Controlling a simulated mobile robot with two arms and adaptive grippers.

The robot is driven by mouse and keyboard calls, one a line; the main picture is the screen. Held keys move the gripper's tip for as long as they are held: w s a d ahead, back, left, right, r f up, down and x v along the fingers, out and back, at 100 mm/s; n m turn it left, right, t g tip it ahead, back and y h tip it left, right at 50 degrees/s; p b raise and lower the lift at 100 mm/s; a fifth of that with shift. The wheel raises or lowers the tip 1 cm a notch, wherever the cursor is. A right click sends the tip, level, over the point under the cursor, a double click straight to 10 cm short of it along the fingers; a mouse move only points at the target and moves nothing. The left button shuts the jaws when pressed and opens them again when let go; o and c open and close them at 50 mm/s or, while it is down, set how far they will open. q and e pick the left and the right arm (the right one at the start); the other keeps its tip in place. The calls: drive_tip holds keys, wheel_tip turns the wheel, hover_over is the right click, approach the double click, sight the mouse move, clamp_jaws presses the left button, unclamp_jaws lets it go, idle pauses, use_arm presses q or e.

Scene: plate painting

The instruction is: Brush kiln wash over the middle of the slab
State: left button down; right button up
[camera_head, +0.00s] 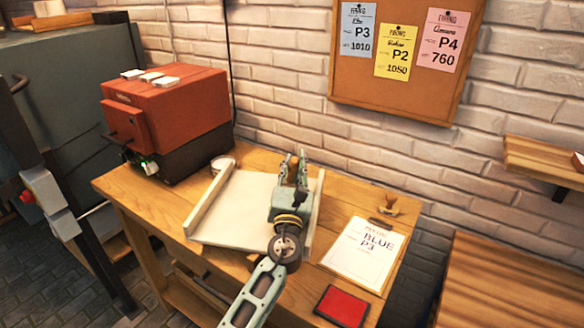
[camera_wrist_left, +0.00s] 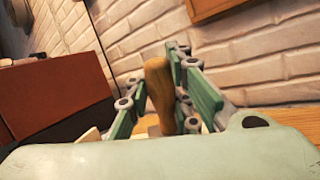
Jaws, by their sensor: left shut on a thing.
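The slab appears to be the pale board (camera_head: 233,207) with raised side edges, lying on the wooden table. My left gripper (camera_head: 294,165) is above the slab's right part, toward its back edge. In the left wrist view its fingers are shut on a wooden handle (camera_wrist_left: 158,88), which stands roughly upright between them. The handle's lower end is hidden, so I cannot tell whether bristles touch the slab. My arm covers part of the slab's right side. A small pale round pot (camera_head: 222,163) stands at the slab's back left. My right gripper is not in view.
A red kiln-like box (camera_head: 166,100) stands at the table's back left. A printed sheet (camera_head: 357,254), a wooden-handled stamp (camera_head: 388,206) and a red pad (camera_head: 342,306) lie right of the slab. A brick wall with a corkboard (camera_head: 400,104) rises behind.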

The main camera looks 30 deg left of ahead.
use_arm(q)
drive_tip(key=shift+s+a+r, duration=0.1)
drive_tip(key=shift+a, duration=0.45)
drive_tip(key=shift+s, duration=0.15)
drive_tip(key=shift+s+d+p, duration=0.75)
drive_tip(key=shift+s+p, duration=0.55)
drive_tip(key=shift+s, duration=7)
drive_tip(key=shift+w+a+b, duration=0.2)
drive_tip(key=shift+w+a, duration=0.3)
drive_tip(key=shift+w, duration=2.25)
drive_tip(key=shift+w+a+b, duration=0.25)
drive_tip(key=shift+w+a, duration=0.3)
drive_tip(key=shift+w, duration=2.25)
drive_tip(key=shift+w+a+b, duration=0.2)
drive_tip(key=shift+w+a, duration=0.3)
drive_tip(key=shift+w, duration=2.25)
drive_tip(key=s+p, duration=0.2)
drive_tip(key=s, duration=0.8)
drive_tip(key=shift+s+d, duration=0.15)
drive_tip(key=shift+s, duration=0.1)
